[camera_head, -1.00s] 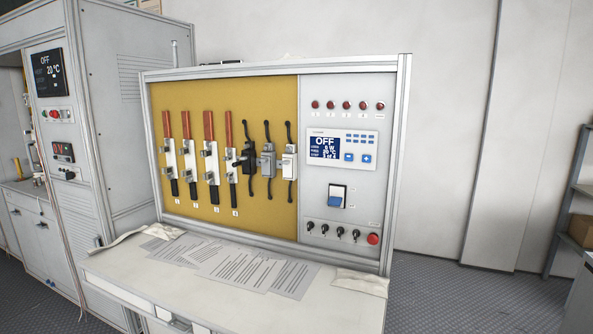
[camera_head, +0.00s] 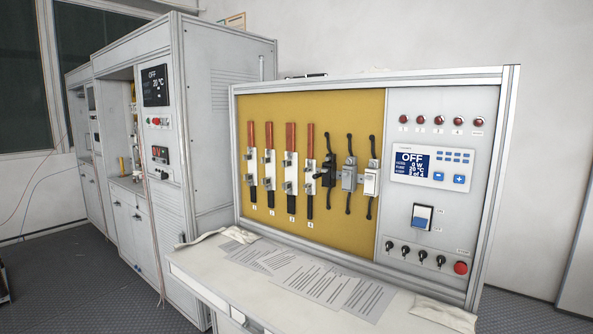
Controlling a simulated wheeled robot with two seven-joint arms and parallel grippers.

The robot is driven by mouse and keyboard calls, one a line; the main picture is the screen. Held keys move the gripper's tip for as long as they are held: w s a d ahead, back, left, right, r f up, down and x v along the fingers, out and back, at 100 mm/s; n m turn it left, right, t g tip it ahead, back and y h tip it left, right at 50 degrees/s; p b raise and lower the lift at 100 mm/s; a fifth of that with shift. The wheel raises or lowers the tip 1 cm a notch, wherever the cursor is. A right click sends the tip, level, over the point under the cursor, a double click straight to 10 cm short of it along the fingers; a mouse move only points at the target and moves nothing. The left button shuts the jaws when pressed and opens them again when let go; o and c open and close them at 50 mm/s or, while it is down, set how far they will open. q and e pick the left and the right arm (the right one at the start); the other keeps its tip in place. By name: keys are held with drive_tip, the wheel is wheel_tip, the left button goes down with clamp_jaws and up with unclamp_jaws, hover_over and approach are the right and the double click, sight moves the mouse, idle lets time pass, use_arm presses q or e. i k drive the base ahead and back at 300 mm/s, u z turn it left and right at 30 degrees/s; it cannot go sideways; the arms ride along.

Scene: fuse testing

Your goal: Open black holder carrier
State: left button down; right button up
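The black holder (camera_head: 328,172) is mounted on the yellow panel (camera_head: 312,225), just right of the fourth red-and-black fuse unit. A short dark part sticks out from it to the left, toward that unit. Whether its carrier is open or shut is too small to tell. A grey holder (camera_head: 348,175) and a white holder (camera_head: 371,180) hang to its right, each with black cables above and below. Neither of my grippers is in view.
Several red-and-black fuse units (camera_head: 269,165) stand left of the holders. A control panel (camera_head: 440,205) with a display reading OFF is at the right. A bench (camera_head: 225,275) with paper sheets (camera_head: 330,288) lies below. Grey cabinets (camera_head: 215,120) stand at the left.

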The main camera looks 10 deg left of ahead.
sight(325, 176)
drive_tip(key=z, duration=2.25)
drive_tip(key=i, duration=1.65)
drive_tip(key=u, duration=1.3)
drive_tip(key=i, duration=0.25)
drive_tip(key=u, duration=0.5)
